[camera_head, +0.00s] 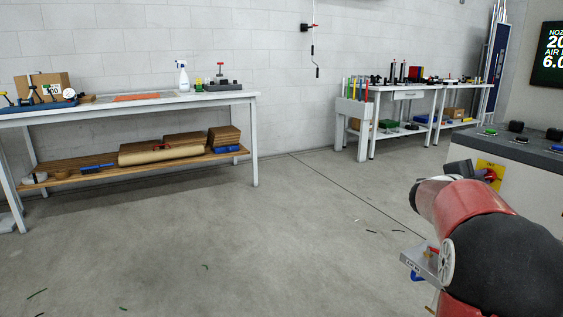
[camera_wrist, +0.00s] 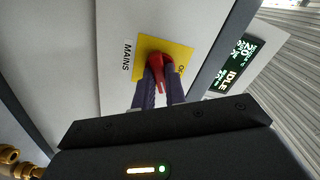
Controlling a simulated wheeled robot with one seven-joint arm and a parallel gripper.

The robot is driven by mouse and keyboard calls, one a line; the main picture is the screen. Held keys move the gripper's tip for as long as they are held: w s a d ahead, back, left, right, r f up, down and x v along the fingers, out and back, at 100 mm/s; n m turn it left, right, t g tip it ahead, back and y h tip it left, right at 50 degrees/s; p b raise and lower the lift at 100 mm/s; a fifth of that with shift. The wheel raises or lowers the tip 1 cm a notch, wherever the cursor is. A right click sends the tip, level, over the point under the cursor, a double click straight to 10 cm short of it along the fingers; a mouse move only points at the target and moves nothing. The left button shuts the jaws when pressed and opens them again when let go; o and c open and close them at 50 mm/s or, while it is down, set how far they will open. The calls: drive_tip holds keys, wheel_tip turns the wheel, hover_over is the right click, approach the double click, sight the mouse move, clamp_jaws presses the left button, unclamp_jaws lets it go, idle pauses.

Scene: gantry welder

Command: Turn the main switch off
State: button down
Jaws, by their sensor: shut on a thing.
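The main switch is a red rotary handle (camera_wrist: 162,64) on a yellow plate (camera_wrist: 182,55) marked "MAINS" on a light grey cabinet face. In the wrist view my gripper (camera_wrist: 159,72) has both dark fingers at the red handle, shut on it. The fingers hide part of the handle. In the head view the switch handle (camera_head: 491,174) and its yellow plate (camera_head: 497,166) show at the right on the side of the cabinet, with my gripper (camera_head: 482,173) against it. My red and black arm covers the lower right.
The grey cabinet (camera_head: 535,185) has a dark top with buttons. A display reading "IDLE" (camera_wrist: 232,75) is beside the switch in the wrist view. A workbench (camera_head: 130,103) stands at the left and another (camera_head: 405,88) at the back. The floor between is mostly clear.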

drive_tip(key=shift+n+p, duration=0.9)
drive_tip(key=shift+p, duration=0.15)
drive_tip(key=n, duration=0.2)
drive_tip(key=shift+f+n, duration=0.1)
drive_tip(key=shift+n, duration=0.2)
drive_tip(key=c, duration=1.6)
unclamp_jaws()
drive_tip(key=shift+c, duration=0.2)
